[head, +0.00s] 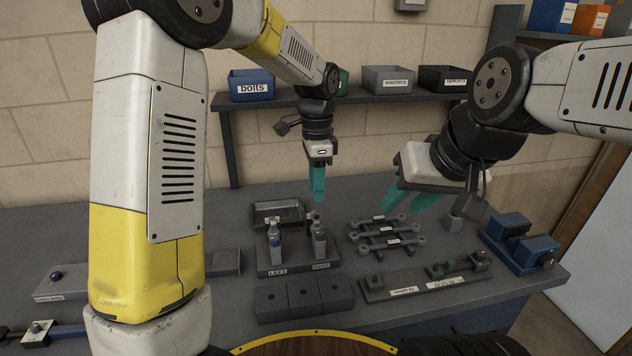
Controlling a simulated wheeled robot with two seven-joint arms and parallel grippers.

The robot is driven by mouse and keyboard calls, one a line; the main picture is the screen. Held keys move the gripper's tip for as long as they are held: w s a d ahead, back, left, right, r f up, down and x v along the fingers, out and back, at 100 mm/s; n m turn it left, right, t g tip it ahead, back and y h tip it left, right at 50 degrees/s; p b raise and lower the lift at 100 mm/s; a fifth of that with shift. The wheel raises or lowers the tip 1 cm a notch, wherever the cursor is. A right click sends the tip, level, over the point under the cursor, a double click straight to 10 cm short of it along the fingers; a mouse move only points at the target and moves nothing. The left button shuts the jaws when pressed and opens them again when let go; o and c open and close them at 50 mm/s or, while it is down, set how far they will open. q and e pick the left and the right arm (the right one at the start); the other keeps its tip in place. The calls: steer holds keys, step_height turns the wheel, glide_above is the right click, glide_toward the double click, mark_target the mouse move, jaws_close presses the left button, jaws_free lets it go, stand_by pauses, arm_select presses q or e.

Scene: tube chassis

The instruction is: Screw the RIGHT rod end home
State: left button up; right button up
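A dark stand (298,267) on the bench carries a plate marked LEFT and a second small label on the right. Two upright metal rod ends stand on it: the left rod end (274,243) has a blue band, the right rod end (319,243) a green band. My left gripper (318,195) points straight down with teal fingers above the right rod end, seemingly apart from it. Its fingers overlap in this view, so their gap is hidden. My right gripper (412,203) hangs over the bench to the right, its teal fingers spread and nothing visible between them.
Several linkage bars (386,232) lie on a rack right of the stand. A dark block with holes (304,298) is in front. A fixture plate (425,283), a blue vise (520,243) and a tray (279,209) are nearby. A shelf (350,101) with bins runs behind.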

mark_target(316, 210)
arm_select(q)
steer(key=shift+f, duration=3.3)
steer(key=n, duration=0.4)
steer(key=shift+n, duration=0.4)
steer(key=n, duration=0.9)
steer(key=shift+n, duration=0.3)
steer(key=n, duration=0.3)
steer(key=shift+n, duration=0.4)
steer(key=shift+c, duration=0.3)
jaws_close()
